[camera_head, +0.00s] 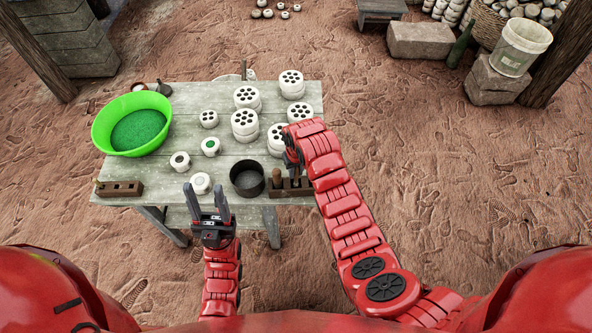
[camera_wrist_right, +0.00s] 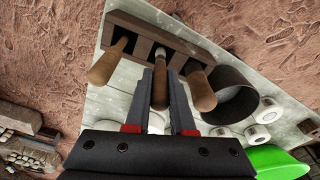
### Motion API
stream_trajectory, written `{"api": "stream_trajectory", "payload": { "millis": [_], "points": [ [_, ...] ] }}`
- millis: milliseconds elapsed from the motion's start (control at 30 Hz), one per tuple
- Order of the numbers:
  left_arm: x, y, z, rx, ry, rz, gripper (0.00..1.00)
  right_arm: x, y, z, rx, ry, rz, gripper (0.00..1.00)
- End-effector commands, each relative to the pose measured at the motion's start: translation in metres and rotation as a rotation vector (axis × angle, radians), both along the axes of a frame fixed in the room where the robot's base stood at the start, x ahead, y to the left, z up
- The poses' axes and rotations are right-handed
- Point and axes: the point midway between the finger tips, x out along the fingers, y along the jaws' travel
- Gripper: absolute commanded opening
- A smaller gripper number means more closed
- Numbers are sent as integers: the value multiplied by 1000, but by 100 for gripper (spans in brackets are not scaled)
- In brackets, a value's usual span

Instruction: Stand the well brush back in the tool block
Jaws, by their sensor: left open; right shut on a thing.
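The tool block (camera_wrist_right: 180,35) is a dark wooden bar with openings; it also shows in the head view (camera_head: 306,185) at the table's front right edge. In the right wrist view three wooden handles stand at it. My right gripper (camera_wrist_right: 160,95) is shut on the middle handle, which I take for the well brush (camera_wrist_right: 159,80). Its lower end is at the block's middle opening; how deep it sits I cannot tell. In the head view my right gripper (camera_head: 293,165) mostly hides it. My left gripper (camera_head: 208,198) is open and empty at the table's front edge.
A dark round pot (camera_head: 247,180) stands just left of the tool block. Several white pierced discs (camera_head: 244,122), some stacked, and small white pots fill the table's middle and right. A green bowl (camera_head: 136,125) stands at left. A second wooden block (camera_head: 122,188) is at front left.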

Motion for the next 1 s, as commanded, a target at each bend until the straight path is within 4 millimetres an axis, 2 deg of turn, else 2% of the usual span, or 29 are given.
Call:
{"api": "stream_trajectory", "payload": {
  "millis": [733,767,800,933,1000],
  "points": [
    [0,0,-18,0,0,0,50,0,0,-23,0,1,0,0],
    [0,0,-17,0,0,0,50,0,0,-22,0,0,1,27],
    [0,0,-17,0,0,0,50,0,0,-22,0,1,0,34],
    [0,0,-16,0,0,0,50,0,0,-22,0,0,0,57],
    [0,0,-16,0,0,0,50,0,0,-22,0,1,0,57]
  ]
}}
